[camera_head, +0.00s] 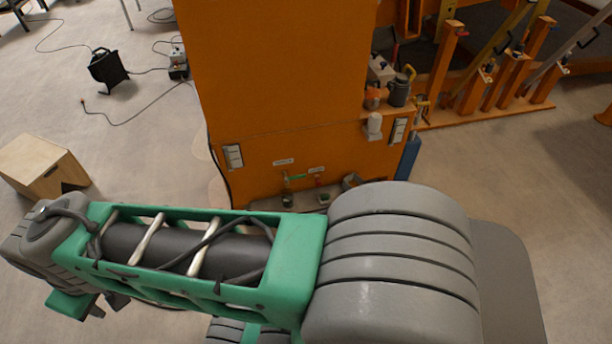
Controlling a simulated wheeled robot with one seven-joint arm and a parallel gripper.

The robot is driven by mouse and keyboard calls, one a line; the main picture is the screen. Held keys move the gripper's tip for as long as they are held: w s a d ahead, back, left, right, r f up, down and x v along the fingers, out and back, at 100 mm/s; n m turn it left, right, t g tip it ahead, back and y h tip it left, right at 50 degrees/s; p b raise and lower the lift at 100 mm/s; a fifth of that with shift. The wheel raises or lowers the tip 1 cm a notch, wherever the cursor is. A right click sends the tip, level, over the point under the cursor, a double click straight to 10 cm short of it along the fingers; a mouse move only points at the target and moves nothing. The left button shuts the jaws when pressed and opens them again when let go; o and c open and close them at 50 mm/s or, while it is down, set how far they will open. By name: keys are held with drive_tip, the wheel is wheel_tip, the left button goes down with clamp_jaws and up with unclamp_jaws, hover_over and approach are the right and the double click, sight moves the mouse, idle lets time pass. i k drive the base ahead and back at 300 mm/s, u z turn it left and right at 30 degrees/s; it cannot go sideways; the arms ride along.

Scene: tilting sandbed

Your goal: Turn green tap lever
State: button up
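A small green tap (286,183) is low on the front of the orange cabinet (275,75), with a green lever (297,178) that seems to point right. A red tap (319,182) is just right of it. Both are small in the picture, so the lever's exact angle is unclear. My arm crosses the lower picture in front of the cabinet. The dark tips of what seems to be my gripper (106,304) show at the lower left, partly hidden behind my arm and well apart from the tap. I cannot tell whether it is open.
Small containers (323,198) stand below the taps. A shelf on the cabinet's right side holds a dark jug (399,90) and other items. A wooden box (43,166) stands on the floor at left. Orange wooden frames (500,85) stand back right.

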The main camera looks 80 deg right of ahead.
sight(287, 178)
drive_tip(key=z, duration=0.7)
drive_tip(key=i, duration=0.7)
drive_tip(key=z, duration=1)
drive_tip(key=i, duration=0.55)
drive_tip(key=u, duration=0.05)
